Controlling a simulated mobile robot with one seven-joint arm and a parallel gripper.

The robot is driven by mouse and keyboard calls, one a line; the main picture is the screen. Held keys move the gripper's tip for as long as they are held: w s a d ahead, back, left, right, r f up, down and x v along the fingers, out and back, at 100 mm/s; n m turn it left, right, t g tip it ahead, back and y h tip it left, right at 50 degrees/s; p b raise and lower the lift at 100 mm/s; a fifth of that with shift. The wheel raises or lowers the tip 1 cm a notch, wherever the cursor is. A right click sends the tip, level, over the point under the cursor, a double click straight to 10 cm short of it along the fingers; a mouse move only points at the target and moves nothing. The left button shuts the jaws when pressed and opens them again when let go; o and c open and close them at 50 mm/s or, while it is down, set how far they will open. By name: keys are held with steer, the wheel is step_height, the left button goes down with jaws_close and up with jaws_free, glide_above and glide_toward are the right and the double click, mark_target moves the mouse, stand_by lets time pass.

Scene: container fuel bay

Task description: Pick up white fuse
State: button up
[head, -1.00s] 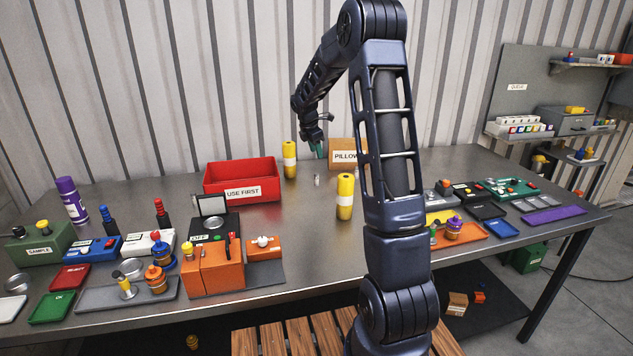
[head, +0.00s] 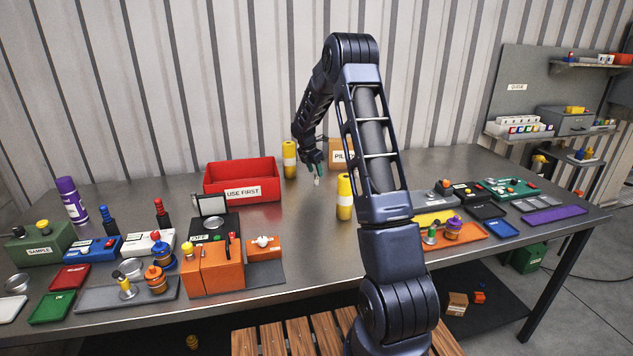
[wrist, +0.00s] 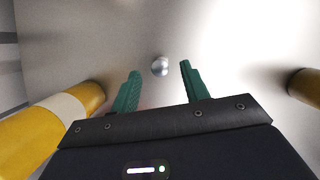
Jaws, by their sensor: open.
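A small pale upright piece, which looks like the white fuse (head: 317,181), stands on the metal bench between two yellow cylinders. In the wrist view it shows from above as a round silvery-white top (wrist: 160,66). My gripper (head: 316,170) is open, with green fingers pointing down just above the fuse. In the wrist view the fuse top shows in the gap between the two fingertips, apart from both. Whether the fingers reach down beside it I cannot tell.
A yellow cylinder with a white band (head: 289,160) stands behind left, another (head: 345,197) in front right; both flank the gripper (wrist: 45,125). A red USE FIRST bin (head: 241,182) is left. A cardboard PILLOW box (head: 338,150) is behind, partly hidden by my arm.

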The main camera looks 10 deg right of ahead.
mark_target(317, 177)
steer(key=shift+x, duration=2.6)
steer(key=shift+d, duration=0.1)
jaws_close()
steer(key=shift+r, duration=0.2)
